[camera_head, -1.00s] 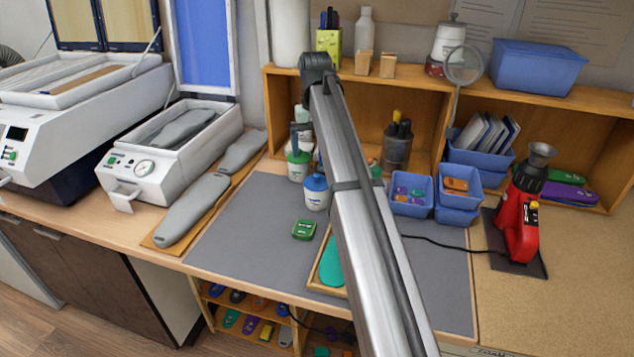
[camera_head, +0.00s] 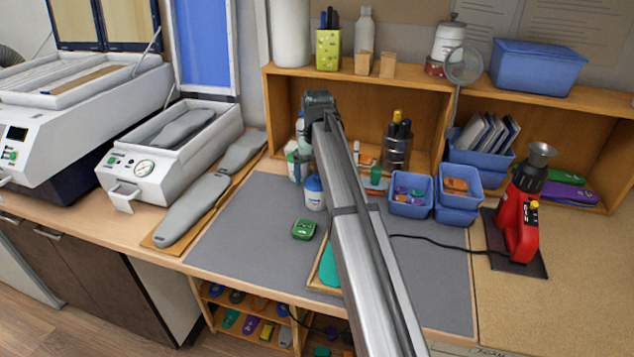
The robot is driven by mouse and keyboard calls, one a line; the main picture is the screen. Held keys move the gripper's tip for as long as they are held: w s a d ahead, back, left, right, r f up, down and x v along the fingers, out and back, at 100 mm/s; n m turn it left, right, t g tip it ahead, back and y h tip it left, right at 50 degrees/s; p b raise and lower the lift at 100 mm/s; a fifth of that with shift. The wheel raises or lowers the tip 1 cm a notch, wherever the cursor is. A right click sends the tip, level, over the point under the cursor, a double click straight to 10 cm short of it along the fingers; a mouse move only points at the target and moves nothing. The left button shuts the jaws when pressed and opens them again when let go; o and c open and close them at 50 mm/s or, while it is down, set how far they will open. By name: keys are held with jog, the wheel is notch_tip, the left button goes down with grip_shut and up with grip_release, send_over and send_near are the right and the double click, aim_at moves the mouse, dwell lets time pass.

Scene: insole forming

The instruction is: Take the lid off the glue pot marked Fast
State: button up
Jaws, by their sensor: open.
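A white pot with green markings (camera_head: 293,166) stands at the back left of the grey mat, partly covered. A white pot with a blue lid (camera_head: 315,192) stands just in front of it, to the right, partly behind my arm. The lettering on both pots is too small to read, so I cannot tell which is marked Fast. My arm reaches up and back across the mat, with its far joint above and behind the pots. My gripper is hidden behind the arm, and I cannot make out its fingers or any contact with a lid.
Blue bins (camera_head: 411,200) and a red machine (camera_head: 520,220) with a cable stand to the right. The wooden shelf (camera_head: 430,140) closes off the back. Grey insole forms (camera_head: 190,210) lie on the left.

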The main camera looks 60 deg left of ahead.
jog(key=shift+c, duration=0.2)
jog(key=c, duration=0.9)
jog(key=shift+r, duration=0.1)
jog(key=shift+r, duration=0.25)
notch_tip(320, 180, up, 9)
jog(key=shift+w+f, duration=0.15)
jog(key=shift+f, duration=0.05)
jog(key=w+d+f, duration=0.6)
jog(key=w+f, duration=0.1)
jog(key=w, duration=0.2)
jog(key=shift+m, duration=0.3)
jog(key=shift+d+f, duration=0.2)
jog(key=shift+f, duration=4.55)
